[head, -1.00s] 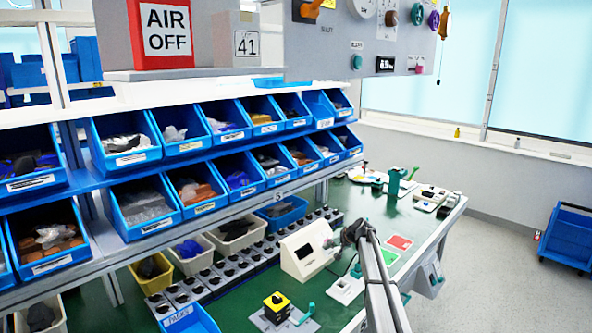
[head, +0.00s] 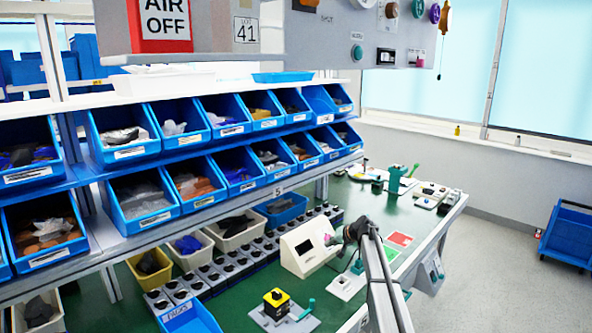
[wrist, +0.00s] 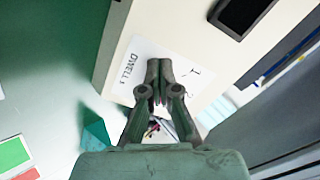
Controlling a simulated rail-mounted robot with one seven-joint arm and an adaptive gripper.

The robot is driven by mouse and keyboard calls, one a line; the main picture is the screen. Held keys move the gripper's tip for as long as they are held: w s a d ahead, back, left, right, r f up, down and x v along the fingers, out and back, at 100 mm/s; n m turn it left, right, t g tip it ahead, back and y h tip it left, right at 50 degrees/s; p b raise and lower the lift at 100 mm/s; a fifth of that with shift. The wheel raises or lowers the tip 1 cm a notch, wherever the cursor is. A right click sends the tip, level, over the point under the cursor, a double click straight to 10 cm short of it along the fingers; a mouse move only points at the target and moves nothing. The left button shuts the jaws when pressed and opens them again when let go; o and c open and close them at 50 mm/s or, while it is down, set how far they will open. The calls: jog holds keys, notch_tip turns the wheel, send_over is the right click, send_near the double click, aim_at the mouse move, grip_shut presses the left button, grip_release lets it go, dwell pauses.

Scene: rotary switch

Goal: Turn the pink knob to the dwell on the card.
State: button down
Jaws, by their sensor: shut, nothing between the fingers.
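The pale box (head: 300,258) with a dark display stands on the green bench. A small pink spot, probably the pink knob (head: 330,239), shows at its right side, by my gripper (head: 338,241). In the wrist view my gripper (wrist: 160,66) is shut and empty, its fingers in front of the box's pale face. The box's dark display (wrist: 243,14) is at the top. Pinkish bits show between the finger links; I cannot tell whether the fingers touch the knob.
A grey panel (head: 400,42) with several knobs and another pink control (head: 419,62) hangs above. Blue bins (head: 142,203) fill the shelves at left. A yellow-and-black switch (head: 276,300) and a red card (head: 400,239) are on the bench nearby.

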jog(key=shift+w+d, duration=0.1)
jog(key=shift+d, duration=0.2)
jog(key=shift+f+b, duration=0.1)
jog(key=shift+b, duration=0.2)
jog(key=shift+s+a+f, duration=0.15)
jog(key=shift+s, duration=0.3)
jog(key=v, duration=0.6)
jog(key=shift+a, duration=0.1)
